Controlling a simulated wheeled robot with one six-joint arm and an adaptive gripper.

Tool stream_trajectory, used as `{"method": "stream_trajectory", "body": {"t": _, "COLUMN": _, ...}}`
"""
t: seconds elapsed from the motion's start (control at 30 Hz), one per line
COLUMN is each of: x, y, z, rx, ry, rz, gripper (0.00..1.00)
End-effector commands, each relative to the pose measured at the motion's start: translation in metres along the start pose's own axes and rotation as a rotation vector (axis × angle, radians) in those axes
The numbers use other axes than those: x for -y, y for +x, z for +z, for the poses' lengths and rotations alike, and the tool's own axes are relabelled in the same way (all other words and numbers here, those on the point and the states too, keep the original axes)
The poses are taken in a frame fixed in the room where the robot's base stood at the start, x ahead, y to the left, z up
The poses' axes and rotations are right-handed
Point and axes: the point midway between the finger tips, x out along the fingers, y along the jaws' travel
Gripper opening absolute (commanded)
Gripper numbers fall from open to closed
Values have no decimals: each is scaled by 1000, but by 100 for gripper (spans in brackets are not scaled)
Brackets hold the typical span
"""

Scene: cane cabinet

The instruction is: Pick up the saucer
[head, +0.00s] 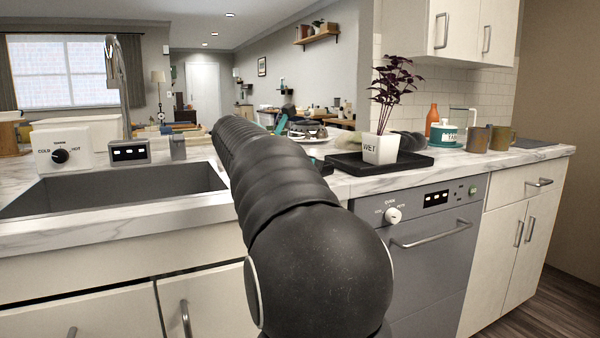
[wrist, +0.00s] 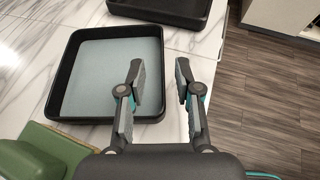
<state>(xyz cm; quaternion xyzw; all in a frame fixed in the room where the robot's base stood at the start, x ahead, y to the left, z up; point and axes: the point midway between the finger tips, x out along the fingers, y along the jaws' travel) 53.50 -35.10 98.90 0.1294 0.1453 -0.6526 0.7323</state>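I cannot clearly make out a saucer in either view. In the head view a pale, round, dish-like shape (head: 304,137) shows past my arm on the counter, too small and cluttered to name. In the wrist view my gripper (wrist: 160,68) is open, with nothing between its fingers. It is above the right edge of a black square tray (wrist: 58,88) with a grey-blue floor, which looks empty. The left finger overlaps the tray in the picture, and the right finger is over the counter or floor beyond. In the head view my arm hides much of the counter behind it.
A black tray (head: 344,164) holds a white pot (head: 380,149) with a purple plant. Two mugs (head: 478,139), a teal-and-white canister (head: 444,134) and an orange bottle (head: 432,121) stand farther right. A sink (head: 120,190) is at left. A green object (wrist: 35,150) lies near the wrist view's lower left.

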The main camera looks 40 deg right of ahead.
Motion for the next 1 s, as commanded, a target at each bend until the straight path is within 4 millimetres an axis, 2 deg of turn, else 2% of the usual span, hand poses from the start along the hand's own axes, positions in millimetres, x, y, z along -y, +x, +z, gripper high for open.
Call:
{"method": "stream_trajectory", "body": {"t": 0.3, "x": 4, "y": 42, "z": -2, "rx": -1, "ry": 0, "rz": -5, "gripper": 33}}
{"method": "stream_trajectory", "body": {"t": 0.63, "x": 3, "y": 48, "z": -2, "rx": -1, "ry": 1, "rz": -1, "gripper": 33}}
{"method": "stream_trajectory", "body": {"t": 0.67, "x": 3, "y": 48, "z": -2, "rx": -1, "ry": 1, "rz": -1, "gripper": 28}}
{"method": "stream_trajectory", "body": {"t": 0.77, "x": 3, "y": 48, "z": -2, "rx": -1, "ry": 1, "rz": -1, "gripper": 3}}
{"method": "stream_trajectory", "body": {"t": 0.8, "x": 3, "y": 48, "z": -2, "rx": -1, "ry": 1, "rz": -1, "gripper": 0}}
{"method": "stream_trajectory", "body": {"t": 1.0, "x": 3, "y": 48, "z": -1, "rx": 0, "ry": 1, "rz": -1, "gripper": 0}}
